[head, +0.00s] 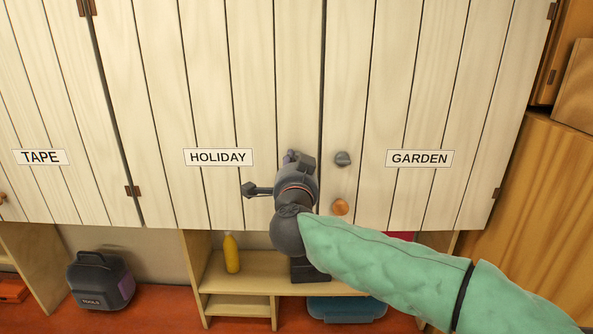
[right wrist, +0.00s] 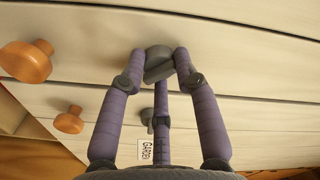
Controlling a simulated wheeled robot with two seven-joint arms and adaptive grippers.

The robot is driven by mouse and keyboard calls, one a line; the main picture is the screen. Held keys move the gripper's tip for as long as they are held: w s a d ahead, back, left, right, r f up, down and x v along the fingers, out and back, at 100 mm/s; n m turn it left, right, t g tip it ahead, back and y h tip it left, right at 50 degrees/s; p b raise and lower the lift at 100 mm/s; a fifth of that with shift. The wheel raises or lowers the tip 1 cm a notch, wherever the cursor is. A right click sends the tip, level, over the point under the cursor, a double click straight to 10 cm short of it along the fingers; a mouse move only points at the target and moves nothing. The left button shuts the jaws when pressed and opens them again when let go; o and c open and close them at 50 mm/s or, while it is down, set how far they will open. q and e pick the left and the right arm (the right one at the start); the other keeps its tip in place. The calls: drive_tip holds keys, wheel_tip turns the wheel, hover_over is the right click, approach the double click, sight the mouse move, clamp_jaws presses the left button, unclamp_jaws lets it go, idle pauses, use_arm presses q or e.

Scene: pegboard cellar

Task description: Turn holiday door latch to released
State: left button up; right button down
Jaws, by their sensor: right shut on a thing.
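The holiday door (head: 215,95) is a pale plank cupboard door with a HOLIDAY label (head: 218,157), and it looks closed. Its grey latch (right wrist: 158,62) shows in the right wrist view between my purple fingers; in the head view my gripper hides it. My right gripper (head: 290,158) is at the lower right of the holiday door, shut on that latch. In the right wrist view the latch's grip bar lies slanted between the fingertips; I cannot tell its exact setting. My left gripper is not in view.
The garden door (head: 420,90) beside it has its own grey latch (head: 343,158) and a wooden knob (head: 340,207) close to my gripper. The tape door (head: 45,100) is at left. Below are a shelf with a yellow bottle (head: 231,254), a dark tool box (head: 100,280) and a blue container (head: 347,309).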

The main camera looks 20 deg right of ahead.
drive_tip(key=m+b, duration=0.1)
drive_tip(key=m, duration=0.1)
drive_tip(key=m+b, duration=0.1)
drive_tip(key=m, duration=0.1)
drive_tip(key=shift+f, duration=0.3)
drive_tip(key=shift+a+m+b, duration=0.1)
drive_tip(key=shift+m+b, duration=1.05)
drive_tip(key=shift+m, duration=0.65)
drive_tip(key=shift+r, duration=0.1)
drive_tip(key=c, duration=0.9)
unclamp_jaws()
drive_tip(key=shift+w, duration=0.1)
drive_tip(key=shift+r, duration=0.1)
